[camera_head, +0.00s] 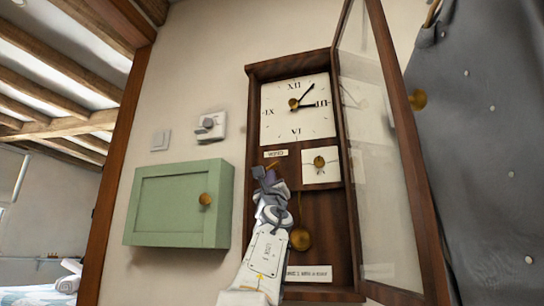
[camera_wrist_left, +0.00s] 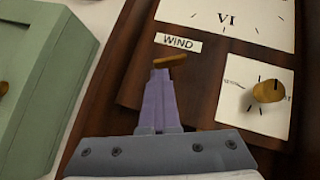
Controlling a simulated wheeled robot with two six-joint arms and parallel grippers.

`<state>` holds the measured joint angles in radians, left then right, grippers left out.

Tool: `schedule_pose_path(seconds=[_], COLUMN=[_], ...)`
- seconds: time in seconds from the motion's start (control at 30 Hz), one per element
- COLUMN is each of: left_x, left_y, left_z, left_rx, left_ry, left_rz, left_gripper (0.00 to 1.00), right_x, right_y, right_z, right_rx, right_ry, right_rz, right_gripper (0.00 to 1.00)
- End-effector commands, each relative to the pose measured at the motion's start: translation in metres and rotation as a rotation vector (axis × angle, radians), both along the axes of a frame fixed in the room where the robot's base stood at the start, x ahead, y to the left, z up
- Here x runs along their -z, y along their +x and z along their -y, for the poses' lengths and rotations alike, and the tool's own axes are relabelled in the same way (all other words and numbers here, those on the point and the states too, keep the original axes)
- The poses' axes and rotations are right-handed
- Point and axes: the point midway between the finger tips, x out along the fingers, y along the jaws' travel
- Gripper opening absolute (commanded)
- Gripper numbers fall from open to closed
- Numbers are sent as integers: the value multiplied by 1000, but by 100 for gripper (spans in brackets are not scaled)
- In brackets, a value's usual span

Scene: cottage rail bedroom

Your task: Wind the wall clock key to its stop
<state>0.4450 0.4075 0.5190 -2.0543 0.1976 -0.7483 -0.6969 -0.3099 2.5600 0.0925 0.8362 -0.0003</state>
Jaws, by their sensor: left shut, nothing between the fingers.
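The wall clock (camera_head: 253,125) is a dark wooden case with a white dial (camera_head: 290,120), and its glass door (camera_head: 365,130) stands open to the right. A WIND label (camera_wrist_left: 178,42) is under the dial. A small brass bar, seemingly the winding key (camera_wrist_left: 170,61), is just below that label. The head view does not show this key clearly behind my gripper. My left gripper (camera_head: 264,175) is in front of the case, its fingers (camera_wrist_left: 160,78) shut and empty. The fingertips look close to the key; whether they touch it I cannot tell. My right gripper is not in view.
A small white dial with a brass knob (camera_head: 319,162) is right of the key. A brass pendulum (camera_head: 301,238) hangs below. A green wall cabinet (camera_head: 178,205) is on the left, under a thermostat (camera_head: 210,125) and a switch (camera_head: 160,140). A grey curtain (camera_head: 480,130) is at right.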

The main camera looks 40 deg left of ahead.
Motion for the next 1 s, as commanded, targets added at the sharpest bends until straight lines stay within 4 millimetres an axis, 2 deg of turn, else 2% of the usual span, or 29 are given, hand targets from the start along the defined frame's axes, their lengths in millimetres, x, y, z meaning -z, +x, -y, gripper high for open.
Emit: schedule_pose_path(seconds=[1.0], left_x=[-3], left_y=[-5], left_z=[-10], left_rx=[-5], left_ry=[0], left_rz=[3], left_gripper=[0], right_x=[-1], right_y=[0], right_z=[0], right_rx=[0], right_ry=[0], right_rz=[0], right_gripper=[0])
